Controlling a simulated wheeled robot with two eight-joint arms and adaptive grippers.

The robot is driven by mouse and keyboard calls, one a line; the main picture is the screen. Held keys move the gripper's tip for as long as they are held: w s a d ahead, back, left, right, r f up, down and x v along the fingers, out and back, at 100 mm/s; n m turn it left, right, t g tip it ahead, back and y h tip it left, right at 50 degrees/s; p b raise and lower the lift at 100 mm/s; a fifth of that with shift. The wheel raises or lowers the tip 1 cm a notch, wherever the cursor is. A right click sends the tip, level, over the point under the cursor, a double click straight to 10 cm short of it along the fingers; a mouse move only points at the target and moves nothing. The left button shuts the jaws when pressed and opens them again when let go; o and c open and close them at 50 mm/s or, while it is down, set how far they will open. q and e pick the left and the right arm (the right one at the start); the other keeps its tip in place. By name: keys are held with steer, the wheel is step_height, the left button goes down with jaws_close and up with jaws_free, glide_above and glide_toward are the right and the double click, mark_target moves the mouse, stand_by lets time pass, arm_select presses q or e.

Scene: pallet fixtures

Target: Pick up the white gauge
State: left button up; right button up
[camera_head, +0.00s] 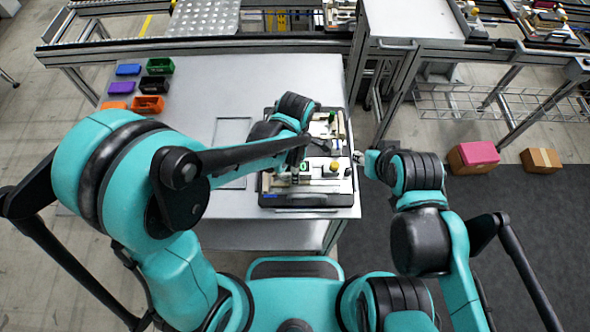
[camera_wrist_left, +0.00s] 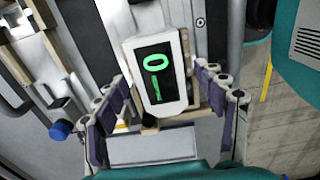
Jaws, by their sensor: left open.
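The white gauge, with a black screen and a green 0, is in the left wrist view (camera_wrist_left: 184,92), in front of my left gripper (camera_wrist_left: 161,82). The gripper is open, with one dark-padded finger on each side of the gauge. Gaps show between the pads and the gauge, but whether either touches is hard to judge. In the head view the gauge's small green display (camera_head: 304,165) shows on the pallet fixture (camera_head: 330,200), close to my left gripper (camera_head: 293,170), which partly hides it. My right gripper (camera_head: 360,157) is beside the fixture's right edge; its jaws are too small to read.
Small blue, purple, orange, black and green bins (camera_head: 122,87) stand at the table's far left. A yellow-topped part (camera_head: 334,166) sits on the fixture right of the gauge. A blue knob (camera_wrist_left: 60,130) shows in the left wrist view. Pink and brown boxes (camera_head: 473,157) lie on the right.

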arm_select(q)
steer(key=c, duration=1.4)
steer(key=shift+r, duration=0.1)
